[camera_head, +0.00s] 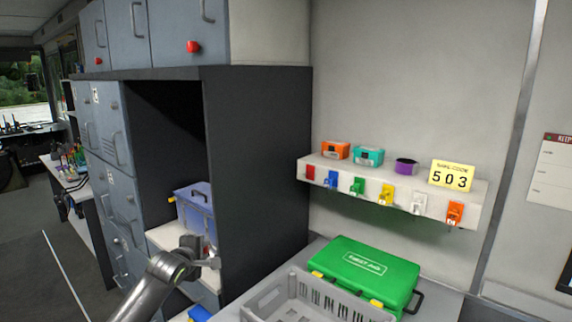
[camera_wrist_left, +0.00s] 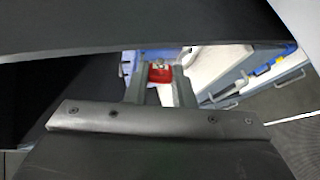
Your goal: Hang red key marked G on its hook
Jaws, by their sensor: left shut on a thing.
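My left gripper (camera_head: 208,255) is at the front of the open locker compartment, beside the blue toolbox. In the left wrist view, its two fingers (camera_wrist_left: 160,80) are closed around a small red item (camera_wrist_left: 160,74), which looks like the red key. A letter on it cannot be read. A white shelf (camera_head: 468,218) on the wall at the right carries a row of coloured hooks along its front. The red hook place (camera_head: 310,172) is at the left end, and no key shows hanging there. My right gripper is not in view.
A blue toolbox (camera_head: 192,212) stands in the dark locker (camera_head: 255,170), whose side wall stands between my left gripper and the shelf. Below the shelf are a green first-aid case (camera_head: 350,262) and a grey crate (camera_head: 262,302). Boxes and a 503 sign (camera_head: 452,176) stand on the shelf.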

